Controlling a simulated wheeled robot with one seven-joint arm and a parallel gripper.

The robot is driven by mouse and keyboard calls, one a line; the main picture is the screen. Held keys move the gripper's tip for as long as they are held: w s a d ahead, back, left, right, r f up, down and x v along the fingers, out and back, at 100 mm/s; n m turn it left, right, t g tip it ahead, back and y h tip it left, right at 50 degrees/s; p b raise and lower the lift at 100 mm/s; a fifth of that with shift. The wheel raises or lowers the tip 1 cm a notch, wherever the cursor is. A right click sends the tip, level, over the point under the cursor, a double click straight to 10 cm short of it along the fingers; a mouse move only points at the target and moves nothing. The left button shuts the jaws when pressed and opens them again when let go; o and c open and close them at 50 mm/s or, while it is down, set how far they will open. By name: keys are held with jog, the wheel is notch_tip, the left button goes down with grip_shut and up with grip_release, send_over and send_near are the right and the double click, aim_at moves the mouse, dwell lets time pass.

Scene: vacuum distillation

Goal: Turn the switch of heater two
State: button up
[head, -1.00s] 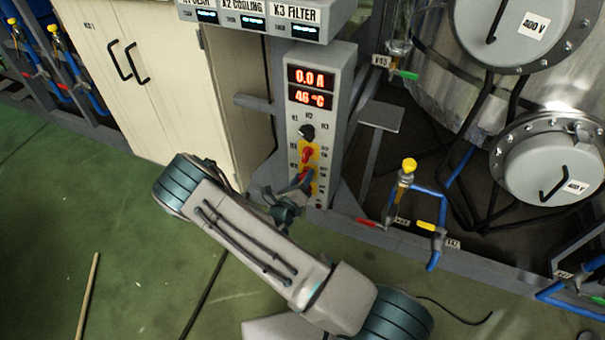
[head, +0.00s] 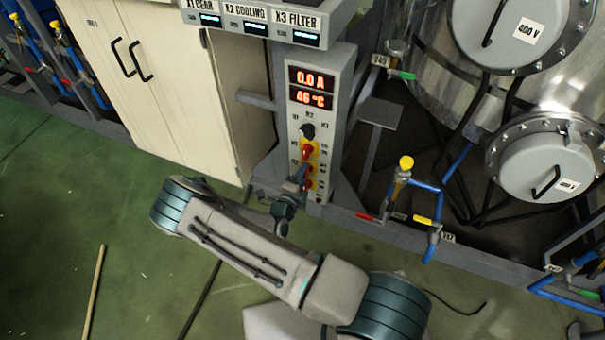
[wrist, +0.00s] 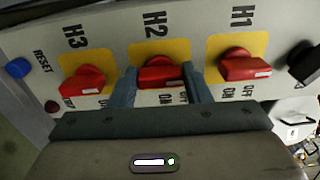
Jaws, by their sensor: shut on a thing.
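The heater two switch (wrist: 162,74) is a red knob on a yellow plate marked H2, in the middle of the wrist view. My gripper (wrist: 161,85) has one finger on each side of this knob and is shut on it. The knob's bar lies roughly crosswise between the fingers, its white mark toward the right finger. In the head view my gripper (head: 299,182) is at the lower part of the grey control panel (head: 335,110) and partly hides its lower switches.
Red H3 (wrist: 83,80) and H1 (wrist: 242,66) knobs flank the fingers closely. A blue reset button (wrist: 18,68) and a black selector knob (wrist: 303,62) lie farther out. A yellow-topped valve (head: 405,163) and pipes stand right of the panel.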

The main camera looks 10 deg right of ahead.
jog(key=shift+s+n, duration=0.1)
jog(key=shift+n, duration=0.2)
jog(key=o, duration=1)
jog(key=v, duration=1.3)
jog(key=shift+s+a, duration=0.25)
jog(key=shift+s, duration=0.05)
